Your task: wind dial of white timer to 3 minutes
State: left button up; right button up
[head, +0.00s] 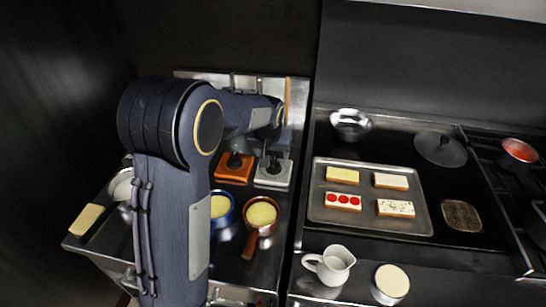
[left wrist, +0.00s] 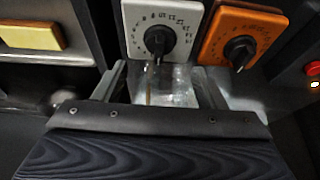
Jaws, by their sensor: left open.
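The white timer (head: 266,181) stands at the back of the left counter, beside the orange timer (head: 229,176). In the left wrist view the white timer (left wrist: 134,22) shows its numbered face and black dial (left wrist: 155,42). The number the dial points at is too small to read. My left gripper (left wrist: 160,84) is open and empty, its fingers spread on either side just short of the white timer's dial. In the head view it hangs over the white timer and partly hides it. My right gripper is in neither view.
The orange timer (left wrist: 216,45) is close beside the fingers. Pots with yellow contents, a blue one (head: 222,211) and a brown-handled one (head: 262,215), stand in front of the timers. A metal tray (head: 366,222) of topped slices lies right. A white jug (head: 333,265) stands near the front.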

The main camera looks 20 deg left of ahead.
aim_at(273, 162)
pick_arm(q)
jog(key=p+x, duration=0.1)
jog(key=x, duration=0.6)
jog(key=shift+d+f, duration=0.1)
jog(key=shift+f, duration=0.15)
jog(key=c, duration=1)
